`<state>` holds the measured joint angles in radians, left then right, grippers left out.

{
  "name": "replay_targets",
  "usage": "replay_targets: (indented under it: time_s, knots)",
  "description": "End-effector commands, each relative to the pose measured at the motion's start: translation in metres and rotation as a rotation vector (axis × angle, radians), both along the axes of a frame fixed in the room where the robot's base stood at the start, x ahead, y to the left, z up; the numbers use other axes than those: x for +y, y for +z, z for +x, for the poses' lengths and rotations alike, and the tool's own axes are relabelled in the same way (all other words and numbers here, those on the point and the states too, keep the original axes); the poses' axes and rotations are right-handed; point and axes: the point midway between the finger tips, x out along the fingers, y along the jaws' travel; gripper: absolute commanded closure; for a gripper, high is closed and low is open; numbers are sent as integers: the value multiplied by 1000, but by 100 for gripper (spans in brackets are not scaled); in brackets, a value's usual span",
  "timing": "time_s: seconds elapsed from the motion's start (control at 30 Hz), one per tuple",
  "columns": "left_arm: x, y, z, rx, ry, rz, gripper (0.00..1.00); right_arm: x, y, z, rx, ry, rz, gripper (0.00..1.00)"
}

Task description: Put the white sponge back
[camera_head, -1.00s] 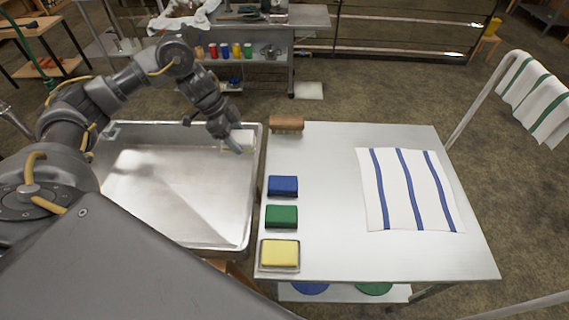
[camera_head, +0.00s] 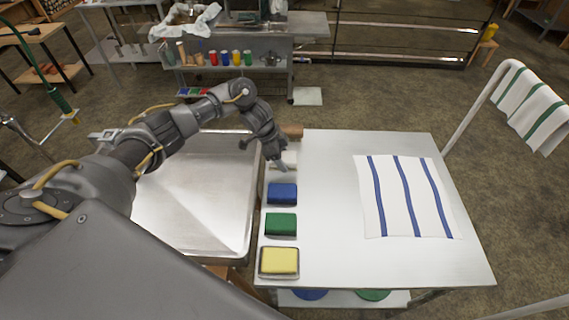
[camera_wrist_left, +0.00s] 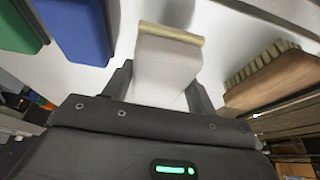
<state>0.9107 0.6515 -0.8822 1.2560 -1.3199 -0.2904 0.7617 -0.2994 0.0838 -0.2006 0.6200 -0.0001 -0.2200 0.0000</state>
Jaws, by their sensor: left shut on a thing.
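The white sponge (camera_head: 290,159) is partly hidden by my left gripper (camera_head: 279,164) in the head view. In the left wrist view the white sponge (camera_wrist_left: 166,72) is between the two fingers of my left gripper (camera_wrist_left: 165,88), which is shut on it. It has a tan layer along its far edge. It is over the left side of the white table (camera_head: 330,200), between the blue sponge (camera_head: 282,193) and the wooden brush (camera_head: 293,130). I cannot tell whether it touches the table top. My right gripper is not in view.
A striped cloth (camera_head: 405,197) lies at the right. The table's middle is clear. A metal pan (camera_head: 195,205) adjoins on the left.

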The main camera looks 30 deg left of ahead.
Motion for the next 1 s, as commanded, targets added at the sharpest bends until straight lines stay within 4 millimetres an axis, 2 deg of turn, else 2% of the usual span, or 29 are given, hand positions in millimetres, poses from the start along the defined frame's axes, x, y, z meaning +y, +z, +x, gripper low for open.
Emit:
replay_targets:
  time_s: [0.1,0.37,0.77,0.8,0.93,1.0]
  knots:
    - [-3,-5,3,0,-1,0,64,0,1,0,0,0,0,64]
    - [-4,-34,3,1,1,2,64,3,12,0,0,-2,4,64]
    - [-4,-41,3,-1,0,0,64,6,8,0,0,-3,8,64]
    - [-4,-41,3,-1,0,0,41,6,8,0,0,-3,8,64]
    - [-3,-40,3,-1,0,0,24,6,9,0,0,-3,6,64]
    - [-3,-40,3,-1,0,0,21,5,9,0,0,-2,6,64]
